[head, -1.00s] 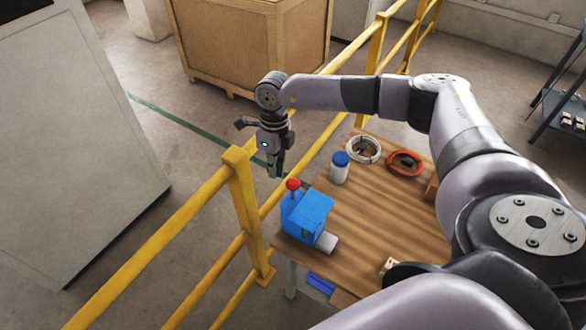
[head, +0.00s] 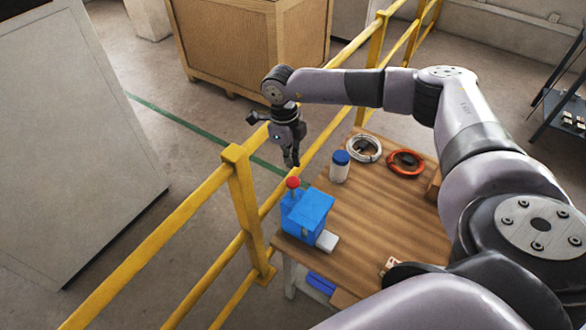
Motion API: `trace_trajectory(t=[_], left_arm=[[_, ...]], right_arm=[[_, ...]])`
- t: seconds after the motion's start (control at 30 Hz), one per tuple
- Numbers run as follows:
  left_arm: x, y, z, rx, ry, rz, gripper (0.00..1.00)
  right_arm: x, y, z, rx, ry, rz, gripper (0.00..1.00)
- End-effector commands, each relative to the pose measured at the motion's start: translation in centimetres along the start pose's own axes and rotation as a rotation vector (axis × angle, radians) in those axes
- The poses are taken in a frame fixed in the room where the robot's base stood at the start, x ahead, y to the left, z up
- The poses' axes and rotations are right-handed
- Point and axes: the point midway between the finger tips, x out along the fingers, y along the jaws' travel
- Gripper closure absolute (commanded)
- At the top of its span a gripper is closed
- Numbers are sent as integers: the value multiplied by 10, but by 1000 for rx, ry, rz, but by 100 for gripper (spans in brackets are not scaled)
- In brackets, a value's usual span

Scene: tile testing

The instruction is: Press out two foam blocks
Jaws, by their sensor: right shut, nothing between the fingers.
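A blue press (head: 308,214) stands at the near left corner of the wooden table (head: 380,225). A red knob (head: 293,182) sits on top of its back left part. A small pale grey block or plate (head: 327,241) lies at the press's right side; I cannot tell which. My right gripper (head: 291,164) is shut and empty, pointing down just above the red knob, with a small gap seen between them. I cannot make out any foam block for certain. My left gripper is out of view.
A white jar with a blue lid (head: 340,168), a white coil (head: 364,149) and a red-orange coil (head: 404,162) stand at the table's back. A yellow railing (head: 241,190) runs along its left side. A blue bin (head: 320,284) is below the edge.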

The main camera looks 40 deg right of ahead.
Motion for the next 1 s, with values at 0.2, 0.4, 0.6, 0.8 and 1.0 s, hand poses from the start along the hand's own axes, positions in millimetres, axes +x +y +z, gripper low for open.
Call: trace_trajectory(t=[0.2, 0.4, 0.6, 0.8, 1.0], left_arm=[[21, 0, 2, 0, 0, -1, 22], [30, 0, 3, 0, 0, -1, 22], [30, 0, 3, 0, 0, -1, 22], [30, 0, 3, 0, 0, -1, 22], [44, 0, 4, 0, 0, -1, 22]], right_arm=[[33, 0, 0, 0, 1, 0, 100], [49, 0, 0, 0, -1, 0, 100], [50, 0, 0, 0, -1, 0, 100], [51, 0, 0, 0, -1, 0, 100], [68, 0, 2, 0, 0, 0, 100]])
